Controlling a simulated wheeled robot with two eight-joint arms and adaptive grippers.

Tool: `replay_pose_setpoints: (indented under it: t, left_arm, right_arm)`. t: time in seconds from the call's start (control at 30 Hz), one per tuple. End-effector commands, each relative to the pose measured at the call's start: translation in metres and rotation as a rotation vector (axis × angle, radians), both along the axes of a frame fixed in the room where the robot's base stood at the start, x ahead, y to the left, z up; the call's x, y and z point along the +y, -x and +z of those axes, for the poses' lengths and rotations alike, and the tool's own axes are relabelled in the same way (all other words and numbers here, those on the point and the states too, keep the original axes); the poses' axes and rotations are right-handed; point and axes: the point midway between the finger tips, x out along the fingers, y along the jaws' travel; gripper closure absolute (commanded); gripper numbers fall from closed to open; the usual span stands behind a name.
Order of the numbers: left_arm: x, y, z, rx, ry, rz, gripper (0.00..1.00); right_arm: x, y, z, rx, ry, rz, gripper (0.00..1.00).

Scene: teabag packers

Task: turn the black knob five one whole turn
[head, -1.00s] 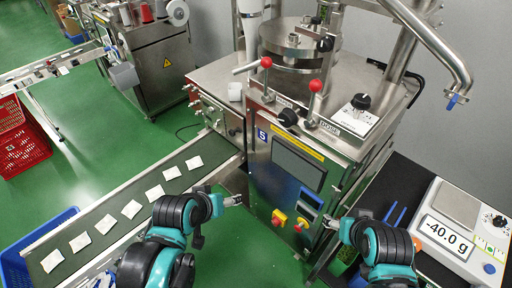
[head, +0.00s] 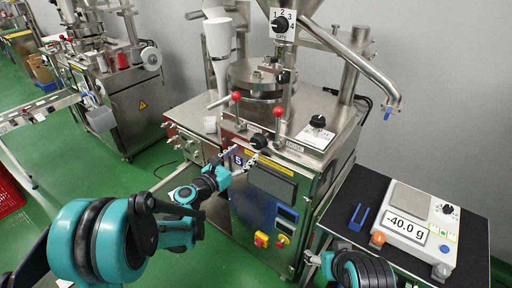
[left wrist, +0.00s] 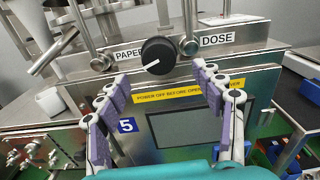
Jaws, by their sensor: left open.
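The black knob (head: 258,141) sits on the front upper edge of the steel machine marked with a blue 5. In the left wrist view the black knob (left wrist: 158,55) has a white pointer line aimed to the lower left, between the PAPER and DOSE labels. My left gripper (head: 243,158) is just in front of the knob. In the left wrist view my left gripper (left wrist: 162,76) is open and empty, its fingers spread to either side below the knob, with no contact visible. My right gripper (head: 312,260) is low in front of the machine, largely hidden by its own arm.
Two red-balled levers (head: 236,97) flank the knob closely. Below it are a dark screen (head: 273,183) and red and yellow switches (head: 262,240). Another black dial (head: 318,122) is on the sloped panel. A scale (head: 422,205) stands on the black table at right.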

Motion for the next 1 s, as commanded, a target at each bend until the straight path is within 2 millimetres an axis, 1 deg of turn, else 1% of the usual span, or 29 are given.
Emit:
replay_pose_setpoints:
  t: [0.13,0.4,0.53,0.7,0.9,0.93,0.97,1.0]
  left_arm:
    - [-0.005,-0.011,-0.002,0.011,0.037,0.003,0.33]
    - [-0.031,-0.045,-0.003,0.011,0.033,0.001,0.33]
    - [-0.040,-0.058,-0.002,0.011,0.033,0.002,0.33]
    - [-0.045,-0.065,-0.001,0.010,0.032,0.003,0.33]
    - [-0.045,-0.066,0.000,0.009,0.031,0.003,0.33]
    - [-0.045,-0.066,0.000,0.009,0.031,0.003,0.35]
    - [-0.045,-0.065,0.000,0.009,0.031,0.003,0.43]
    - [-0.045,-0.065,0.000,0.009,0.031,0.003,0.54]
  right_arm:
    - [0.000,0.000,-0.003,0.000,0.000,0.000,0.32]
    - [0.000,0.000,-0.014,0.000,0.000,0.000,0.32]
    - [0.000,0.000,-0.017,0.000,0.000,0.000,0.32]
    - [0.000,0.000,-0.018,0.000,0.000,0.000,0.32]
    - [0.000,0.000,-0.018,0.000,0.000,0.000,0.32]
    - [0.000,0.000,-0.018,0.000,0.000,0.000,0.32]
    - [0.000,0.000,-0.018,0.000,0.000,0.000,0.32]
    - [0.000,0.000,-0.018,0.000,0.000,0.000,0.32]
